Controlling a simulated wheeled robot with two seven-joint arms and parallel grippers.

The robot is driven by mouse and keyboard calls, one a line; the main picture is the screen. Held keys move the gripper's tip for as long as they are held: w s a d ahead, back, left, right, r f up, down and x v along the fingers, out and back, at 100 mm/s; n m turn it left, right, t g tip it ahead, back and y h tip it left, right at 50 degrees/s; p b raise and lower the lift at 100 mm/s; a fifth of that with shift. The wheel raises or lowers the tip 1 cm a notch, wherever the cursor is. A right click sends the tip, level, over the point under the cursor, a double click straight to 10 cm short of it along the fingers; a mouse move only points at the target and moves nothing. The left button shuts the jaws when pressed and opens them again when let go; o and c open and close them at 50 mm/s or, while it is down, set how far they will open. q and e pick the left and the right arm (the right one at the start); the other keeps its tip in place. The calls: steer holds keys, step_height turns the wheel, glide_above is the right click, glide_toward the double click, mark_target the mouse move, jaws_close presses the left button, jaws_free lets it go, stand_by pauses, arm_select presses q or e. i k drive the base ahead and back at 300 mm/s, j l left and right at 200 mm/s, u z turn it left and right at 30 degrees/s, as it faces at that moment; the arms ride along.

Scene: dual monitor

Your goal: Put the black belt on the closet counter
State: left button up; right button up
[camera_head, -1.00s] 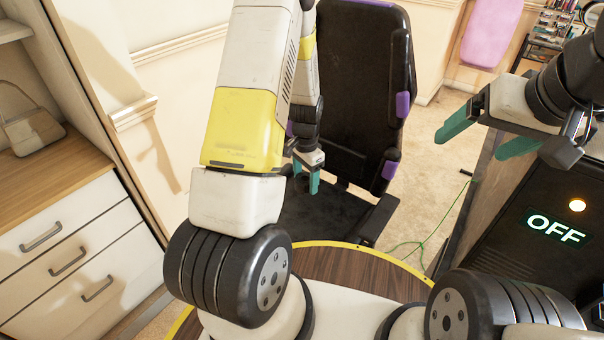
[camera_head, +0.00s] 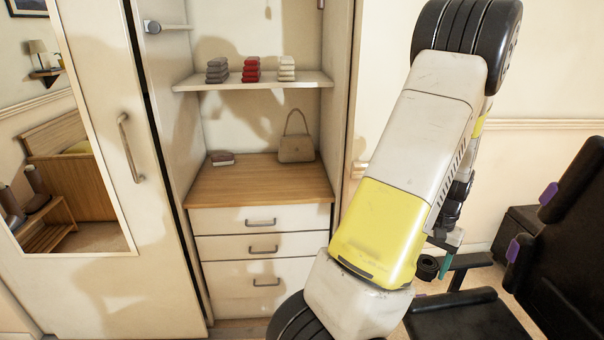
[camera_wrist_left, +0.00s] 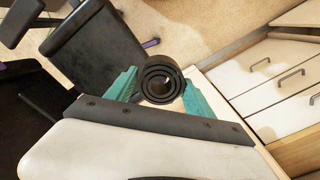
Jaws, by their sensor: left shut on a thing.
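The black belt (camera_wrist_left: 160,84) is rolled into a coil between the teal fingers of my left gripper (camera_wrist_left: 161,90) in the left wrist view. In the head view the belt (camera_head: 427,267) shows small beside the gripper (camera_head: 444,264), partly behind my left arm. My left gripper is shut on it, in the air, right of the closet and below counter height in the picture. The closet counter (camera_head: 235,188) is a wooden top above white drawers. My right gripper is out of view.
A beige handbag (camera_head: 297,148) and a small brown folded item (camera_head: 222,159) stand at the counter's back; its front is clear. A shelf (camera_head: 255,84) above holds folded stacks. A black chair (camera_head: 560,265) stands right. A mirrored door (camera_head: 85,150) is left.

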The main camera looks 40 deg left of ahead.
mark_target(273, 187)
steer(key=i+j+u, duration=0.2)
steer(key=j+u, duration=0.15)
steer(key=i+j+u, duration=0.3)
steer(key=j, duration=0.2)
steer(key=i+j+u, duration=0.35)
steer(key=k+j, duration=0.05)
steer(key=k, duration=0.05)
